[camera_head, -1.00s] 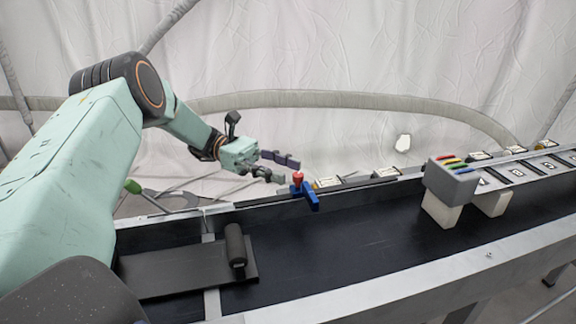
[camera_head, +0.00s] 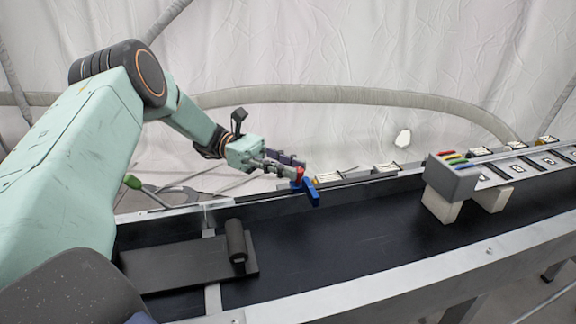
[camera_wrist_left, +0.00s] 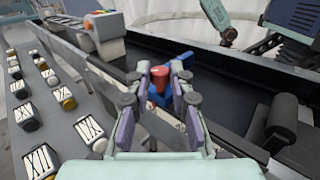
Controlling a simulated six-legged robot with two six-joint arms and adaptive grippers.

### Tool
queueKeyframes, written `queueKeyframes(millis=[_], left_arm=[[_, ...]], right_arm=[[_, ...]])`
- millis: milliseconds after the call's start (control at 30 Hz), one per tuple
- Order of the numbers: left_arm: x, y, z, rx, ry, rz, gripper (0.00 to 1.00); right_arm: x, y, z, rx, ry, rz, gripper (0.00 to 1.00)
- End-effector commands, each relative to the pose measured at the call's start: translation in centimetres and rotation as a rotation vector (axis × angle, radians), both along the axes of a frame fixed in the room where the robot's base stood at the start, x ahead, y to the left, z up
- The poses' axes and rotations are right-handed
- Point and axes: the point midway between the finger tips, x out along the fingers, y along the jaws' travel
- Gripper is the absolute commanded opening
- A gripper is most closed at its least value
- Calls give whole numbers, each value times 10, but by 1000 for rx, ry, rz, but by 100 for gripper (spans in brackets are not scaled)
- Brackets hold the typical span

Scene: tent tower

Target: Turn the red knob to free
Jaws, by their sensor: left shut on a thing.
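The red knob (camera_head: 299,175) sits on a blue bracket (camera_head: 311,193) at the far rail of the dark conveyor trough. In the left wrist view the red knob (camera_wrist_left: 159,78) has a pale mark on top, and blue parts (camera_wrist_left: 183,84) show beside it. My left gripper (camera_head: 296,170) reaches in from the left and is shut on the red knob. In the left wrist view its fingertips (camera_wrist_left: 159,74) lie on either side of the knob. My right gripper is not in view.
A grey box with coloured bars (camera_head: 452,180) stands on white blocks in the trough at the right. A dark plate with a roller (camera_head: 236,241) lies at the left. Numbered labels with small knobs (camera_wrist_left: 40,158) line the outer ledge. The middle of the trough is clear.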

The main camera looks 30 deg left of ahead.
Motion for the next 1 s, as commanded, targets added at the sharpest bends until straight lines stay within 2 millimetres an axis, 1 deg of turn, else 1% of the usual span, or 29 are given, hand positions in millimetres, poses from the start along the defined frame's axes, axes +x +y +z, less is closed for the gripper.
queueKeyframes(millis=[267,367,600,700,833,1000], left_arm=[[0,0,0,-1,1,5,0],[-1,0,2,-4,1,35,0],[-5,0,5,-4,2,168,0],[-5,0,4,-4,1,219,0],[-6,-1,2,-2,1,255,0],[-6,-1,0,0,0,265,0]], right_arm=[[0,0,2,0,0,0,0],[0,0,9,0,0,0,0],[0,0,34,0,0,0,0],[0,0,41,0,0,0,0],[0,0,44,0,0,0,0],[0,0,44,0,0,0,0]])
